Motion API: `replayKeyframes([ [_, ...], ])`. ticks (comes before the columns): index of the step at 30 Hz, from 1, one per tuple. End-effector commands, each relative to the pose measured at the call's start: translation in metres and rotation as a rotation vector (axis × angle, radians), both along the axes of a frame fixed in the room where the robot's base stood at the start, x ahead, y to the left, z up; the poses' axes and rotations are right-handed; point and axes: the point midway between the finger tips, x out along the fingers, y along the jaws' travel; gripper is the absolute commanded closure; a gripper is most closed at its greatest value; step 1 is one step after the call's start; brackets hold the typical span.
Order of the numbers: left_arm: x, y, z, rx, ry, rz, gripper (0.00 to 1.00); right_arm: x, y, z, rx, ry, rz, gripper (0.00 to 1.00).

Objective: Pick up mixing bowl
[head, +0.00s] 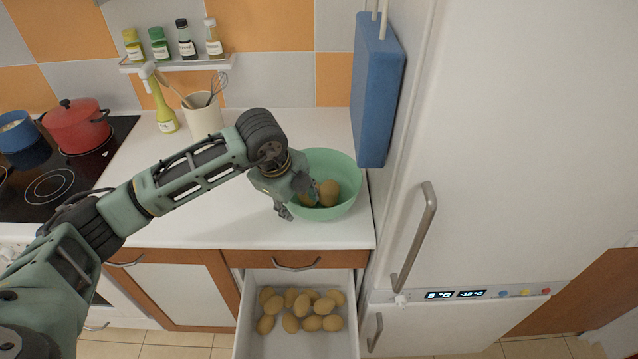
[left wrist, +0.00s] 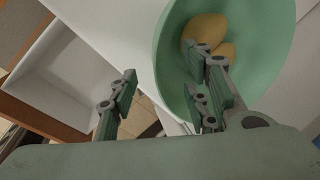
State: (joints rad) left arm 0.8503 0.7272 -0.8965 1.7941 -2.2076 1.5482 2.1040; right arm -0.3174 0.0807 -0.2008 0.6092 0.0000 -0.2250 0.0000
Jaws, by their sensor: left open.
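The mixing bowl (head: 345,170) is green and stands upright on the white counter near its front right corner. Several potatoes (head: 328,190) lie in it. My left gripper (head: 296,205) is over the bowl's left front rim. In the left wrist view the gripper (left wrist: 165,105) is open, with one finger reaching inside the bowl (left wrist: 262,50) and the other outside it, so the rim lies between them. I cannot tell whether a finger touches the wall. My right gripper is not in view.
An open drawer (head: 297,345) with several potatoes juts out below the counter (head: 240,215). The fridge (head: 520,150) and a hanging blue board (head: 378,90) stand close on the right. A utensil holder (head: 204,117) and a yellow-green bottle (head: 162,108) stand behind my arm.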

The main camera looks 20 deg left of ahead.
Motion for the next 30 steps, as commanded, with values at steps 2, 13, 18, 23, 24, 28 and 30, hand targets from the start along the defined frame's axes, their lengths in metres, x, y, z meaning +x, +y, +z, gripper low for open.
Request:
replayKeyframes([
  [2, 0.005, 0.0, -0.008, 0.0, 0.006, 0.002, 0.56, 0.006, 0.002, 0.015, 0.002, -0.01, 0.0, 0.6],
  [13, 0.013, -0.002, -0.035, 0.001, 0.001, -0.001, 0.56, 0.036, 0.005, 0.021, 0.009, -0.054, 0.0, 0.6],
  [18, 0.013, -0.002, -0.035, 0.0, 0.001, 0.0, 0.64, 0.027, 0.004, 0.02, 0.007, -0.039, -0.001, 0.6],
  [23, 0.013, -0.002, -0.034, 0.0, 0.001, 0.0, 0.78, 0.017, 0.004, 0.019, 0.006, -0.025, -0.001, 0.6],
  [24, 0.013, -0.002, -0.034, 0.0, 0.001, 0.0, 0.81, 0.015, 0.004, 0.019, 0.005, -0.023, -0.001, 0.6],
  [28, 0.013, -0.001, -0.034, 0.0, 0.001, 0.0, 0.93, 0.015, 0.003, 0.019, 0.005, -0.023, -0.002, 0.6],
  [30, 0.013, -0.001, -0.034, 0.0, 0.001, 0.0, 0.99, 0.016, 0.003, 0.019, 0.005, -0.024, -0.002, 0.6],
])
